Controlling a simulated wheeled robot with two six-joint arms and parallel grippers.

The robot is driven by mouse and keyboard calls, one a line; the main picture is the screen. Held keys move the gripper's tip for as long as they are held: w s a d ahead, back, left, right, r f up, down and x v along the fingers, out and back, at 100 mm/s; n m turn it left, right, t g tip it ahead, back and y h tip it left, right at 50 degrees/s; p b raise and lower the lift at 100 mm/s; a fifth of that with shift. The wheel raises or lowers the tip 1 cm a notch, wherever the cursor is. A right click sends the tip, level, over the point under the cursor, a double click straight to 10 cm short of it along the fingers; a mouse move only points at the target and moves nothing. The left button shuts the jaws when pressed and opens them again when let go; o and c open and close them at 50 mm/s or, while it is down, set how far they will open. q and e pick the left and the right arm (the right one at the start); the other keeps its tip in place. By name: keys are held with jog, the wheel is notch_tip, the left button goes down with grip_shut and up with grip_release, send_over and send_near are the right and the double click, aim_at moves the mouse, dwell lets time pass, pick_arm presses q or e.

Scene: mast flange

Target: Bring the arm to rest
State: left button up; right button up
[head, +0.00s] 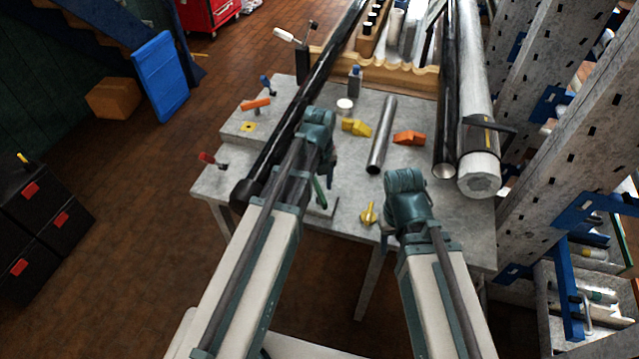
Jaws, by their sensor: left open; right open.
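My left arm reaches up from the bottom over the grey workbench (225,182). Its wrist is bent down, and the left gripper (328,172) is mostly hidden behind it, just above the bench. My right arm also reaches over the front of the bench, with its wrist folded down. Little of the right gripper (388,240) shows beside the arm. Both grippers are open, and I see nothing held in either. A long black mast (282,138) lies slanting along the bench, close to the left of my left wrist. A yellow part (368,213) lies between the two arms.
A grey tube (382,135), a yellow block (356,127), an orange block (409,138) and a bottle (355,80) are on the bench. Large pipes (477,110) lie at right, near a metal rack (560,130). A wooden holder (420,77) is behind. Floor at left is open.

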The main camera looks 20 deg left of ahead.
pick_arm(q)
jog(key=shift+r+p, duration=0.3)
jog(key=shift+r, duration=0.45)
jog(key=shift+f, duration=0.1)
pick_arm(e)
jog(key=shift+r, duration=0.65)
pick_arm(q)
jog(key=shift+s+d+n, duration=0.3)
jog(key=shift+n, duration=0.2)
jog(key=s+d+n, duration=0.5)
jog(key=s+n, duration=0.2)
jog(key=n, duration=0.5)
jog(key=s+d+n+y, duration=0.1)
jog(key=s+d+n, duration=0.4)
jog(key=n, duration=0.8)
jog(key=shift+s, duration=0.85)
